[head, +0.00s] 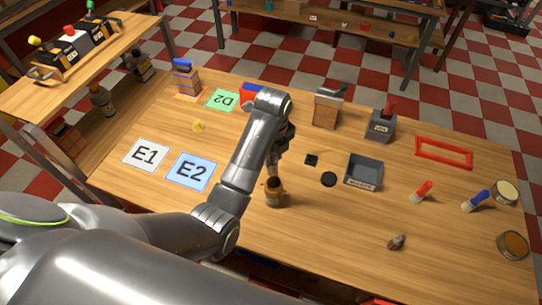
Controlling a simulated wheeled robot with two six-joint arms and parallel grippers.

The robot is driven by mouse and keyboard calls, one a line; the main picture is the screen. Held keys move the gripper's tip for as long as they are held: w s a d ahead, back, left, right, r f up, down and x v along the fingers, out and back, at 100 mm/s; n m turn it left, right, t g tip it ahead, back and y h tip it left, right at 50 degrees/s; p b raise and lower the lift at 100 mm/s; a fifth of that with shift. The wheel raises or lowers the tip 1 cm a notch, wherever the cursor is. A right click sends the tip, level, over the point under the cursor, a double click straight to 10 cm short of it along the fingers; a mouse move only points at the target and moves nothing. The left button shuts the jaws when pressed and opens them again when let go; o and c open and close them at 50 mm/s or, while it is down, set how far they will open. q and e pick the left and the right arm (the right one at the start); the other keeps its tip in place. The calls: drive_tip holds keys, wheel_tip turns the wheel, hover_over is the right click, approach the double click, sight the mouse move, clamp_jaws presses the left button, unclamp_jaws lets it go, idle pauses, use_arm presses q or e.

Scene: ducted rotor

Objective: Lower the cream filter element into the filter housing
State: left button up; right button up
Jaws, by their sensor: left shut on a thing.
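My left gripper (274,169) points down near the middle of the table, directly above a small brown, round-sided container (274,195) that looks like the filter housing. The container stands upright on the wood. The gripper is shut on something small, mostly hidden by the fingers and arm. A small pale part shows between the fingertips and the container's mouth and is likely the cream filter element. I cannot tell whether it is inside the mouth or just above it. My right gripper is not in view.
Right of the container lie a black disc (328,179), a black square (311,160) and a grey tray (364,184). A grey block with a red top (381,124) stands behind. Cards E1 (146,154) and E2 (192,172) lie left. The front middle is clear.

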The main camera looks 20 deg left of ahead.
sight(275, 160)
use_arm(q)
drive_tip(key=shift+d, duration=0.45)
drive_tip(key=shift+f, duration=0.1)
drive_tip(key=shift+a+f, duration=0.2)
drive_tip(key=shift+f, duration=0.4)
drive_tip(key=shift+f+b, duration=0.6)
drive_tip(key=shift+f, duration=1.05)
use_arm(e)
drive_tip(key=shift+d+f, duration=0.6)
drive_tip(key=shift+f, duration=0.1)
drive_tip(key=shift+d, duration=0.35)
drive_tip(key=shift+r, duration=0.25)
use_arm(q)
drive_tip(key=shift+p, duration=0.55)
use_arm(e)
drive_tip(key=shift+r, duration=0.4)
